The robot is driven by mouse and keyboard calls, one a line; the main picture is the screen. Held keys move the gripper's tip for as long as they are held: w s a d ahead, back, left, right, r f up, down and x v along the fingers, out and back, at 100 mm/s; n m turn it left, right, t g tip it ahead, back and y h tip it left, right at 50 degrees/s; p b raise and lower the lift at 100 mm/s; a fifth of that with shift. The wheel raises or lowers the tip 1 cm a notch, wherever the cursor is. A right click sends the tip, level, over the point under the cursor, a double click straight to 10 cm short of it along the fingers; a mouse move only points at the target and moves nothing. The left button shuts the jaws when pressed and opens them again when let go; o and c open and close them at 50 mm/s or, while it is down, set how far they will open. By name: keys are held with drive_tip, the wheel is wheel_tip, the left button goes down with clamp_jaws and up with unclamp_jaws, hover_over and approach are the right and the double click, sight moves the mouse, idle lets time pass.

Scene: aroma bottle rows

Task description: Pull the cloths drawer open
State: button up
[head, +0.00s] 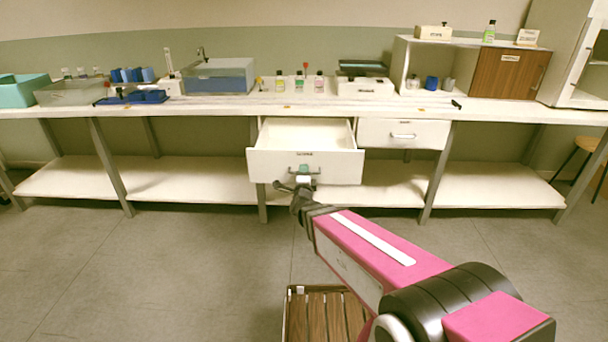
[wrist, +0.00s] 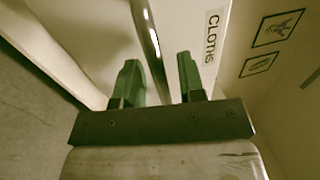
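The cloths drawer (head: 270,165) is the left of two white drawers under the bench. It is pulled well out, and its visible inside looks empty. Its CLOTHS label (wrist: 211,36) shows in the wrist view. The metal drawer handle (wrist: 152,38) runs between the two green fingers of my gripper (wrist: 158,64). The fingers are apart, with a gap visible on each side of the bar. In the head view my gripper (head: 304,170) is at the middle of the drawer front and partly covers the handle.
A second drawer (head: 404,134) to the right is closed. Bottles, trays and boxes stand on the bench top (head: 240,104). A lower shelf (head: 190,182) runs between the legs. A slatted wooden crate (head: 322,318) is on the floor by my arm. The floor to the left is clear.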

drive_tip(key=s+f, duration=0.2)
drive_tip(key=s, duration=0.8)
drive_tip(key=shift+s+a, duration=0.2)
drive_tip(key=shift+s, duration=0.1)
drive_tip(key=w+d+f+n+g+y, duration=0.2)
drive_tip(key=d+f+n+g+y, duration=0.2)
drive_tip(key=d+f+n+g, duration=0.55)
drive_tip(key=s+d+n+g+h, duration=0.3)
drive_tip(key=s+d+n+g, duration=0.6)
drive_tip(key=s+d+g, duration=0.1)
drive_tip(key=shift+r+g, duration=0.35)
drive_tip(key=shift+r, duration=0.05)
